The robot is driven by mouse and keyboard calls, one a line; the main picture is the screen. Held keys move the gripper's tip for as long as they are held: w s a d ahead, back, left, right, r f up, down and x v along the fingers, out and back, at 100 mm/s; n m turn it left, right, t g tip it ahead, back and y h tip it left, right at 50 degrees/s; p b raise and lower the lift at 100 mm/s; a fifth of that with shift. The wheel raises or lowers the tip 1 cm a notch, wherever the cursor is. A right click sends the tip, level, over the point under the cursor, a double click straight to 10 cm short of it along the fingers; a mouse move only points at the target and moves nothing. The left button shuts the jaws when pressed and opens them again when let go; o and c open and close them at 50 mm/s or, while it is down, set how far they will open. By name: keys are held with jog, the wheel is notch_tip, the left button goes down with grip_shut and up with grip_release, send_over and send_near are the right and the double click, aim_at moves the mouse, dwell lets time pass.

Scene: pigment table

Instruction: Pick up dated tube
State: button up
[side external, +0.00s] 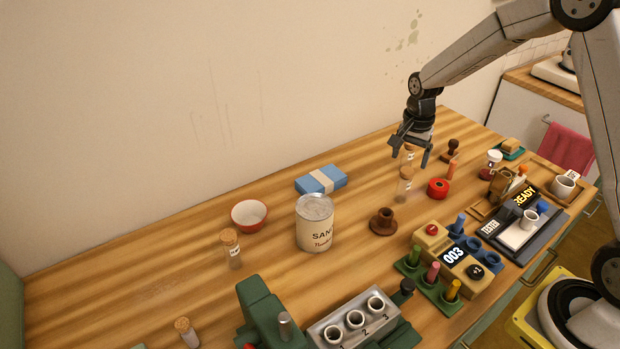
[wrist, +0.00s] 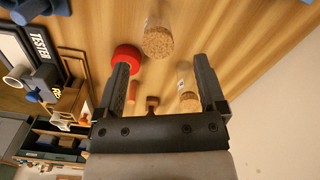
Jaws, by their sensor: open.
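My gripper (side external: 410,153) is open, pointing down over the far right of the table; its fingers (wrist: 161,64) are apart in the wrist view. A corked glass tube (side external: 408,158) stands under and partly behind the fingers. Another corked tube (side external: 404,187) stands just in front of it. In the wrist view one cork-topped tube (wrist: 158,42) is beyond the fingertips, and another (wrist: 187,88) shows between the fingers, nearer the right one. Two more corked tubes stand at the left, one labelled (side external: 232,250) and one at the front (side external: 187,332). I cannot read which is dated.
A brown stamp (side external: 452,148) and orange stick (side external: 452,170) stand nearby. A can (side external: 315,225) and blue block (side external: 321,180) are left.

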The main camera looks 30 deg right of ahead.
aim_at(407, 171)
jog(key=shift+s+a+f, duration=0.1)
jog(key=shift+a+f, duration=0.05)
jog(key=shift+f, duration=3.35)
grip_shut()
